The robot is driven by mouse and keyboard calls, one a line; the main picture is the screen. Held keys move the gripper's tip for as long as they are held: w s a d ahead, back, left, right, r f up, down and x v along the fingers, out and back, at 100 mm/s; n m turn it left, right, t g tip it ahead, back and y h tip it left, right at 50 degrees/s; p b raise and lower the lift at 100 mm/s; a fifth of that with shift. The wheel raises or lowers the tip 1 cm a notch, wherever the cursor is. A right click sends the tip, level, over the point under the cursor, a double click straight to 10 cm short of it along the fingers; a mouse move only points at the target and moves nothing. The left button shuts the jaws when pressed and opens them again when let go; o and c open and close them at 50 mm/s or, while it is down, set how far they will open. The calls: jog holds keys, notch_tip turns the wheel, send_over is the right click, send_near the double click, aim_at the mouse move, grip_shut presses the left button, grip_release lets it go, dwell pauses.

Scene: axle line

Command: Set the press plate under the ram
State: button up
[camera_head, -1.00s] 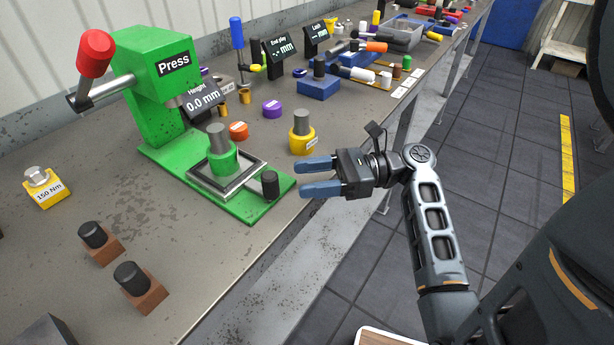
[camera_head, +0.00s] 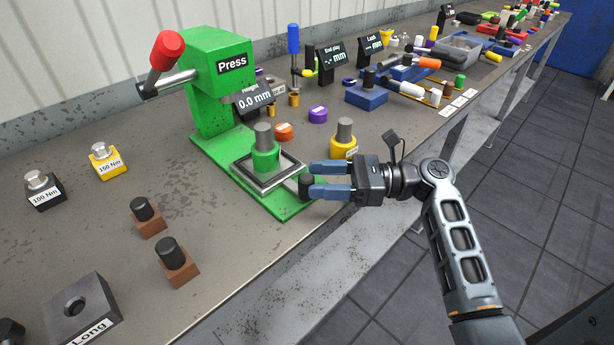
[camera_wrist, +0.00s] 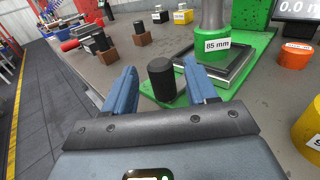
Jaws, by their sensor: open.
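The green press (camera_head: 220,75) stands at the back of the bench with its red-knobbed lever raised. Its press plate (camera_head: 243,176), a square dark plate with a pale rim, sits on the green base in front of the press head. A green 85 mm piece (camera_head: 265,160) with a grey post stands on the plate; its label shows in the wrist view (camera_wrist: 216,45). A black knob (camera_wrist: 161,79) stands upright at the base's front end. My gripper (camera_head: 312,180) is open, its blue fingertips at either side of the knob.
A yellow piece (camera_head: 343,143) with a grey post stands close behind my gripper. Brown blocks with black knobs (camera_head: 176,262) stand at the left front. Bare bench lies between them and the press.

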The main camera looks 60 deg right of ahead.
aim_at(306, 177)
jog(key=shift+x, duration=1.7)
grip_shut()
